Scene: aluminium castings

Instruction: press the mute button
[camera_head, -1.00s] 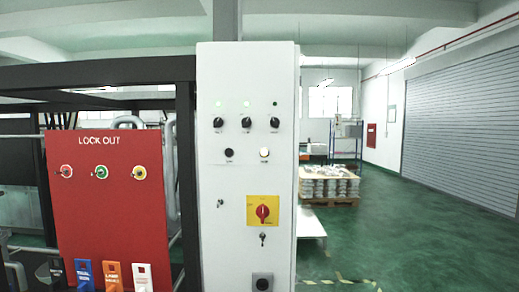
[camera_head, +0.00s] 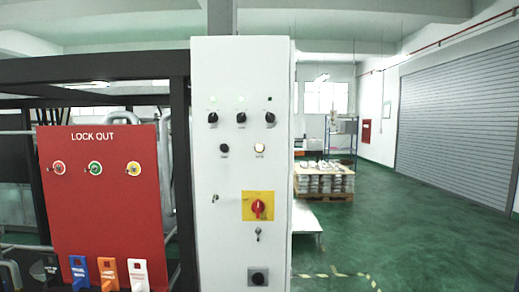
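A white control cabinet (camera_head: 223,205) stands upright in the middle of the head view. It carries two round push buttons side by side: a dark button (camera_head: 224,148) on the left and a pale, lit-looking button (camera_head: 260,148) on the right. Small labels sit under both, too small to read, so I cannot tell which is the mute button. Above them are several black rotary knobs (camera_head: 241,118) with small indicator lights. Below is a red rotary switch (camera_head: 258,207) on a yellow plate. Neither of my grippers is in view.
A red lockout board (camera_head: 108,215) with key switches and coloured tags hangs left of the cabinet, by a dark frame (camera_head: 181,150). A pallet of castings (camera_head: 325,180) stands behind right. Green floor (camera_head: 400,230) is open toward the grey shutter (camera_head: 455,130).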

